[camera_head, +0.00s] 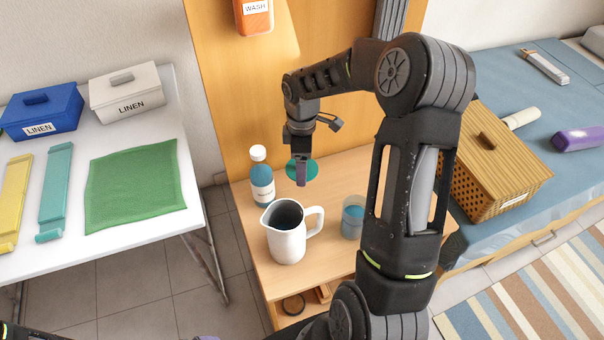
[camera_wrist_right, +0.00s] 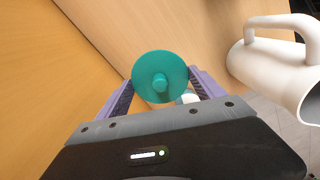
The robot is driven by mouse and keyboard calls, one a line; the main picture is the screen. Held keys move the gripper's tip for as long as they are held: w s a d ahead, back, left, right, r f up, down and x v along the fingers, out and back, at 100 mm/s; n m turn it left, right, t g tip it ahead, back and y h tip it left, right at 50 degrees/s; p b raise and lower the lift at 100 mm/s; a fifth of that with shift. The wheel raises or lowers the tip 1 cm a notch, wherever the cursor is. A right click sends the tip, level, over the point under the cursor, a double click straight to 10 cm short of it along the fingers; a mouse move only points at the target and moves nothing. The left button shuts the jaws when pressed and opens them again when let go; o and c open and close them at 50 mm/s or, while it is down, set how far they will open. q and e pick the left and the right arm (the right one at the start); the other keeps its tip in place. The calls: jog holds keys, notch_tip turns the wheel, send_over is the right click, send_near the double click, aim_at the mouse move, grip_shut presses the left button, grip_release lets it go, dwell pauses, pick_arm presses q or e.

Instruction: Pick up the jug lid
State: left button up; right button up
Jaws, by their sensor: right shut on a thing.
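The jug lid is a round teal disc with a small knob. It shows in the head view (camera_head: 312,169) near the back of the wooden table and in the right wrist view (camera_wrist_right: 160,66). My right gripper (camera_head: 303,178) points down and is shut on the lid, with a purple finger on either side of it in the wrist view (camera_wrist_right: 160,92). I cannot tell how far the lid is above the tabletop. The white jug (camera_head: 287,242) stands upright and open-topped in front, also in the wrist view (camera_wrist_right: 265,62). A purple sliver at the head view's bottom edge may be my left gripper (camera_head: 206,338).
A blue bottle with a white cap (camera_head: 261,185) stands left of the lid. A blue glass (camera_head: 353,217) stands right of the jug. A wicker basket (camera_head: 480,180) sits on the blue bed to the right. A white table (camera_head: 110,255) with linen boxes is at left.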

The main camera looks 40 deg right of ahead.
jog(key=shift+r, duration=1.15)
pick_arm(q)
jog(key=shift+r, duration=0.1)
